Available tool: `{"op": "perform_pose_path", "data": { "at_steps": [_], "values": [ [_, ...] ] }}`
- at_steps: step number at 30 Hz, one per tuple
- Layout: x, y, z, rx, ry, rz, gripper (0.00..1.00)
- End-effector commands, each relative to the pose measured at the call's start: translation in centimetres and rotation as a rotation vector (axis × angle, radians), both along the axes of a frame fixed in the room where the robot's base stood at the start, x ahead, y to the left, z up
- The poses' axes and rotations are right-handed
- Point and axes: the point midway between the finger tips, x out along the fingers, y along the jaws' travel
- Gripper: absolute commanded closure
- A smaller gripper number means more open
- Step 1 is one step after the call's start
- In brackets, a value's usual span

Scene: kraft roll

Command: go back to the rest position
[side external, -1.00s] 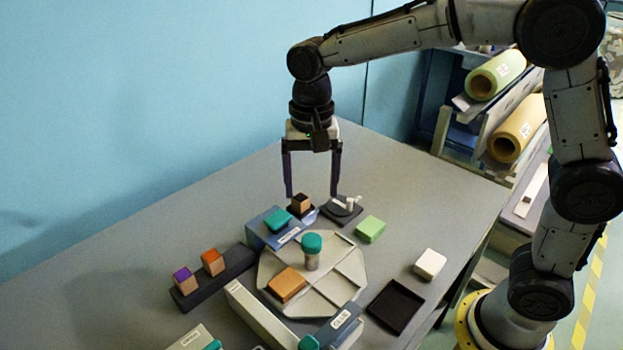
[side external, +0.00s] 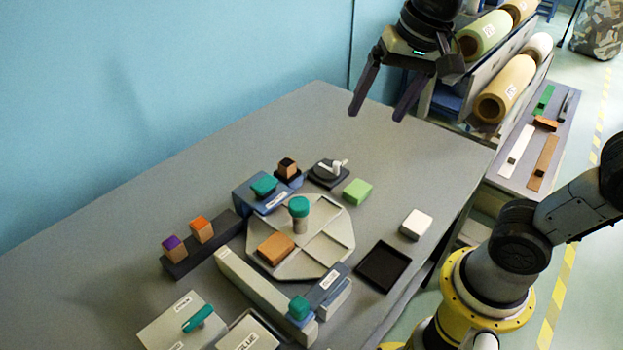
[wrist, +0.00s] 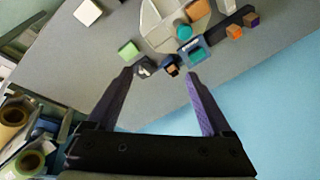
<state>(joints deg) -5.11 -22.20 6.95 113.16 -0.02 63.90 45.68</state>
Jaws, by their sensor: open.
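My gripper (side external: 376,108) is open and empty, high above the far right part of the grey table (side external: 310,122) in the side view. In the wrist view its two fingers (wrist: 158,85) stand wide apart with nothing between them. The objects on the table are all well apart from it. The nearest in the side view are a dark round base with a white lever (side external: 328,172) and a green block (side external: 357,192).
A grey octagonal tray (side external: 327,222) holds an orange-brown block (side external: 276,248) and a teal-capped cylinder (side external: 299,213). A black square tray (side external: 383,266) and white block (side external: 416,224) lie to the right. A rack with paper rolls (side external: 503,90) stands behind the table.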

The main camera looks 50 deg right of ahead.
Motion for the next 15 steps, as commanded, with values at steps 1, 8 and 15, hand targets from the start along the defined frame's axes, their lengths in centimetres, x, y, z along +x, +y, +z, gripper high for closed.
{"op": "perform_pose_path", "data": {
  "at_steps": [1, 8, 15],
  "values": [
    [-2.1, -0.7, 0.0, -0.017, -0.04, 0.037, 0.16],
    [-9.0, -2.3, -3.2, -0.157, -0.166, 0.309, 0.16],
    [-10.7, -2.4, -6.6, -0.275, -0.169, 0.583, 0.16]
  ]
}}
